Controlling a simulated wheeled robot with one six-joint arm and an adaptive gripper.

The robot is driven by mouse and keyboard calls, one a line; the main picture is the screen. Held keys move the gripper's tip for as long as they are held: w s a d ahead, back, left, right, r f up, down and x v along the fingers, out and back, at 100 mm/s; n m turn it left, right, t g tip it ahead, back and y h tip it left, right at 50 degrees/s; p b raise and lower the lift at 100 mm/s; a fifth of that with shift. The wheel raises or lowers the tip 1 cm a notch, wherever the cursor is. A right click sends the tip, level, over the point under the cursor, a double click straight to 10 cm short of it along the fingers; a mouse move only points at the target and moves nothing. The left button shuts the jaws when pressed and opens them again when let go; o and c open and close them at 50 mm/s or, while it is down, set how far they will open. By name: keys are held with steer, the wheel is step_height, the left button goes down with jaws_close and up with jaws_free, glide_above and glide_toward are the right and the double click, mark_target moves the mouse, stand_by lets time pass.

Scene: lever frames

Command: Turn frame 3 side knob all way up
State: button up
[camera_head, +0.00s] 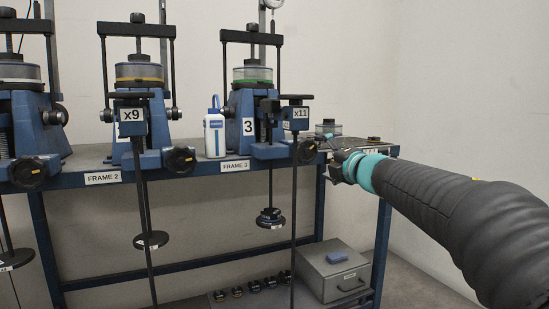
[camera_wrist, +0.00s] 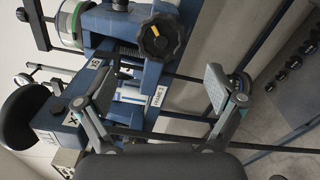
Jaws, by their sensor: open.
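Frame 3 (camera_head: 247,127) is a blue stand with a green-ringed cell, marked "3", at the right of the bench. A large dark knob (camera_head: 306,151) shows at its lower right side; a smaller dark knob (camera_head: 229,112) shows at its left. In the wrist view a black lobed knob with a yellowish centre (camera_wrist: 160,38) is beyond the fingertips, toward the top; it looks like the large one. My gripper (camera_head: 325,157) is right of the large knob. In the wrist view my gripper (camera_wrist: 160,92) has its fingers spread, with nothing between them touching.
The x11 hanger rod (camera_head: 294,215) and a bracket stand before frame 3. A white bottle (camera_head: 214,130) is left of it. Frame 2 (camera_head: 140,105) is farther left. A grey box (camera_head: 334,270) and several small weights (camera_head: 254,286) are on the low shelf.

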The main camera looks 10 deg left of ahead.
mark_target(308, 149)
steer(key=shift+n, duration=0.4)
steer(key=p+x, duration=0.2)
steer(key=x, duration=0.7)
steer(key=shift+w, duration=0.15)
steer(key=shift+w+a, duration=0.15)
steer(key=shift+w, duration=0.1)
steer(key=shift+c, duration=0.5)
steer(key=shift+s, duration=0.1)
steer(key=c, duration=1.5)
steer(key=m+p, duration=0.2)
steer(key=m, duration=0.1)
steer(key=shift+r+m, duration=0.2)
steer(key=shift+m, duration=0.1)
steer(key=m+p, duration=0.2)
steer(key=p, duration=0.1)
steer(key=shift+m, duration=0.3)
steer(key=o, duration=1.6)
steer(key=shift+a+f, duration=0.15)
steer(key=shift+f, duration=0.1)
